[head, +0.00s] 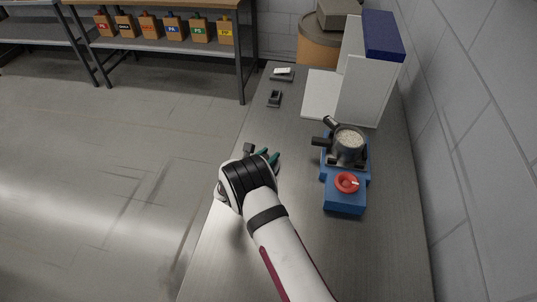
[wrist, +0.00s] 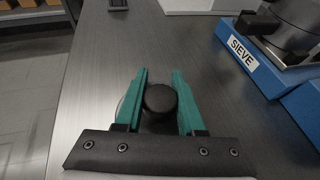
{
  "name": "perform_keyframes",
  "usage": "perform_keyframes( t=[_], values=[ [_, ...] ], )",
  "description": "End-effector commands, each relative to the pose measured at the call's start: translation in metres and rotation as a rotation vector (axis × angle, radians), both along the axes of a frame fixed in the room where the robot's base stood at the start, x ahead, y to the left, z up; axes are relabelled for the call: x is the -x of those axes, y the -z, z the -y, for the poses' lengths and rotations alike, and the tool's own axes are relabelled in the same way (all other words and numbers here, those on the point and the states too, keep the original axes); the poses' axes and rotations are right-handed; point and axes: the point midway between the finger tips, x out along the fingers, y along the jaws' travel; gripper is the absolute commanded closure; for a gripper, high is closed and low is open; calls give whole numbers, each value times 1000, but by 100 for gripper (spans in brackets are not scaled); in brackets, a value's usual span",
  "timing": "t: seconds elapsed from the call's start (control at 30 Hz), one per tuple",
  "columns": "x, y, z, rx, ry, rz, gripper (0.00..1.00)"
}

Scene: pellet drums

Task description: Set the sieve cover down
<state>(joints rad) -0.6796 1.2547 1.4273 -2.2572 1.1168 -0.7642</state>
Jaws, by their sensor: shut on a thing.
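My gripper (wrist: 160,97) has green fingers closed on the black round knob of the sieve cover (wrist: 160,98). A pale curved edge shows left of the fingers, perhaps the cover's rim; most of the cover is hidden. In the head view my gripper (head: 267,156) is over the left edge of the bench, left of the blue sieve unit (head: 344,200). The sieve pot (head: 349,140) is uncovered and shows pale pellets. Whether the cover touches the bench, I cannot tell.
The bench top (head: 300,240) is bare around my gripper. A white panelled box with a blue top (head: 383,36) stands behind the sieve. Small dark items (head: 274,98) lie near the far left edge. A wall runs along the right side.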

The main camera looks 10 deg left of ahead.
Motion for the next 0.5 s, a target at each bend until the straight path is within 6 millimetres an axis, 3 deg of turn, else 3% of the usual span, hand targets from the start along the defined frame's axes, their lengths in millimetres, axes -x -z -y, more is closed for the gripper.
perform_keyframes(
  t=[0.03,0.07,0.2,0.5],
  values=[
    [0,2,0,0,0,0,100],
    [0,2,0,0,0,0,60],
    [0,2,0,0,0,0,35],
    [0,1,0,0,0,0,32]
  ],
)
